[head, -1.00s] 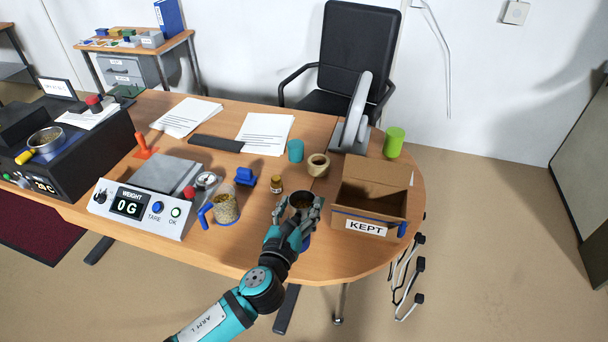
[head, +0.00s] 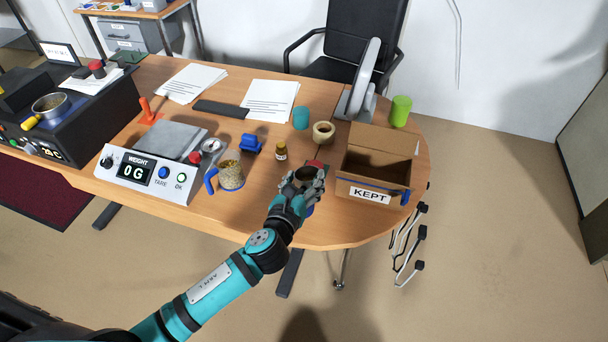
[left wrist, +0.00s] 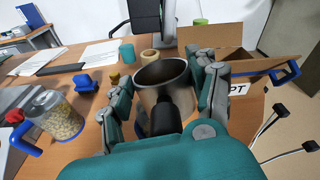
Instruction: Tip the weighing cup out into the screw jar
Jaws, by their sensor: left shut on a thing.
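My left gripper (head: 302,186) is shut on a metal cup with a dark inside (left wrist: 162,76), likely the weighing cup. The cup is about upright, its mouth facing up, above the desk's front right part. In the left wrist view my left gripper (left wrist: 165,100) has fingers on both sides of it and a black handle toward me. I cannot make out its contents. My right gripper is out of view.
A clear jug of beige grains with a blue handle (head: 232,176) stands left, beside the scale (head: 152,172) reading 0 G. The open KEPT box (head: 370,193) is close on the right. A tape roll (head: 323,133) and teal cup (head: 301,118) stand behind.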

